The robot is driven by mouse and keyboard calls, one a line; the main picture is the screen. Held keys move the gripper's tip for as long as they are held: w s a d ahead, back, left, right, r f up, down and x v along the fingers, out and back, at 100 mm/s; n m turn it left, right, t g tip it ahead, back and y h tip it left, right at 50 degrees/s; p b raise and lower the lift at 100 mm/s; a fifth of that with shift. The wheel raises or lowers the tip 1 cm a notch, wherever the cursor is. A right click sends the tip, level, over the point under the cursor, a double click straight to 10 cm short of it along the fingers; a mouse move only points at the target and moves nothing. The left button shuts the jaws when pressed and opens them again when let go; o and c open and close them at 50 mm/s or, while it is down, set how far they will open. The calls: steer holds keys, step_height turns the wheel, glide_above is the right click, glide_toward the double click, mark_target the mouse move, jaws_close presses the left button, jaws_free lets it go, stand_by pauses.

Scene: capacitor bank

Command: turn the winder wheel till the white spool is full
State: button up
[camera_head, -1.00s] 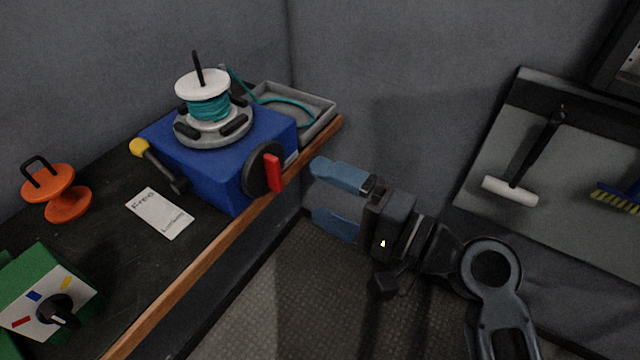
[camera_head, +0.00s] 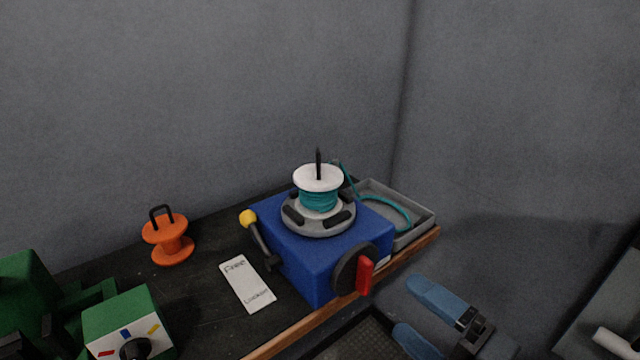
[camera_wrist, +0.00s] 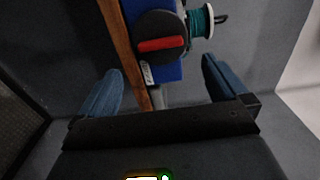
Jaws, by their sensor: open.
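The blue winder box (camera_head: 310,262) stands on the dark bench near its front right edge. On its front is the black winder wheel (camera_head: 347,272) with a red handle (camera_head: 366,276). On top, the white spool (camera_head: 318,178) sits on a grey round base and carries wound teal cord (camera_head: 319,200). My gripper (camera_head: 418,313) is open and empty, to the right of the wheel and apart from it. In the wrist view the wheel (camera_wrist: 150,28) and its red handle (camera_wrist: 162,44) lie ahead, between the open blue fingers (camera_wrist: 162,85).
A yellow-knobbed lever (camera_head: 249,219) is on the box's left side, beside a white card (camera_head: 247,283) reading "Free" and "Locked". Teal cord runs into a grey tray (camera_head: 420,214) behind. An orange spool (camera_head: 168,238) and a green box (camera_head: 128,322) stand to the left.

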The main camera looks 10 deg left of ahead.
mark_target(371, 274)
steer(key=shift+n, duration=0.3)
steer(key=shift+c, duration=1.3)
steer(key=shift+n, duration=0.5)
steer(key=shift+c, duration=0.8)
steer(key=n, duration=0.6)
steer(key=shift+s+d+r, duration=0.1)
steer(key=shift+s+r, duration=0.1)
steer(key=shift+r, duration=0.15)
steer(key=c, duration=0.4)
steer(key=n, duration=0.4)
steer(key=shift+s+d+r+n+p, duration=0.1)
steer(key=shift+r+n+p, duration=0.1)
steer(key=shift+n+p, duration=0.15)
steer(key=c, duration=0.3)
steer(key=w+a+n+p, duration=0.1)
steer(key=a+n, duration=0.1)
steer(key=w+a+n, duration=0.1)
steer(key=w+a, duration=0.1)
steer(key=w+a+n+p, duration=0.1)
steer(key=a+n, duration=0.1)
steer(key=shift+w+r+n+p, duration=0.25)
steer(key=shift+n+p, duration=0.05)
steer(key=shift+n, duration=0.05)
steer(key=shift+c, duration=0.2)
